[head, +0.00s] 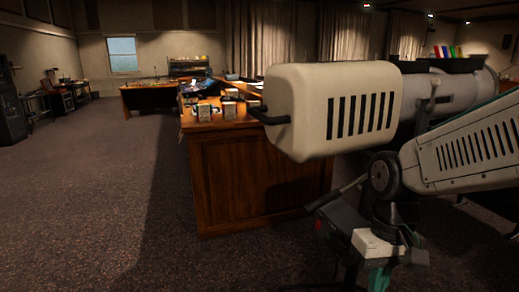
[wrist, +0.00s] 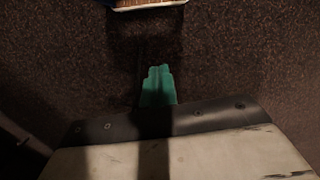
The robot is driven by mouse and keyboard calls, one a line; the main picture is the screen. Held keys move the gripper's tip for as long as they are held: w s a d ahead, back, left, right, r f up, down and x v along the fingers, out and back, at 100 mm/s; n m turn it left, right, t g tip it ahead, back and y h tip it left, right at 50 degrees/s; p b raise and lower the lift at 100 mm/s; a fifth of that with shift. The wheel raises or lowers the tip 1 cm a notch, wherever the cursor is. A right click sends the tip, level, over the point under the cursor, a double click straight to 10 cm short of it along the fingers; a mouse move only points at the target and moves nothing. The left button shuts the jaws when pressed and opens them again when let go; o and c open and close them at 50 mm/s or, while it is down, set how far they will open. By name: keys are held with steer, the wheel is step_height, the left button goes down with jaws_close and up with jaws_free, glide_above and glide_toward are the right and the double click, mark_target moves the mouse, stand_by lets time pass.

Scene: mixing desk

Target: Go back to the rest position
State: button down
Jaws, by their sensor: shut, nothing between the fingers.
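My gripper (wrist: 158,84) shows in the wrist view as teal fingers close together, shut and empty, over dark speckled carpet. In the head view, teal parts of my gripper (head: 380,277) show low at the right, pointing down beneath my folded arm, with the tips cut off or hidden. The wooden desk (head: 255,185) stands left of and beyond my arm. My gripper appears apart from it. My arm's large pale housing covers part of the desk's right side.
Several small boxes (head: 205,112) stand on the desk's near end. A second wooden desk (head: 150,97) stands farther back. Equipment lines the left wall. The carpet (head: 90,190) at left is clear. In the wrist view, a brown object with a pale edge (wrist: 150,5) shows at the top; I cannot tell what it is.

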steer(key=s+d+r+m+t, duration=0.1)
steer(key=s+d+r+t, duration=0.2)
steer(key=s+d+r, duration=0.2)
steer(key=shift+s+d+r+m+h, duration=0.15)
steer(key=shift+s+r+m+h, duration=0.15)
steer(key=shift+s+r, duration=1.5)
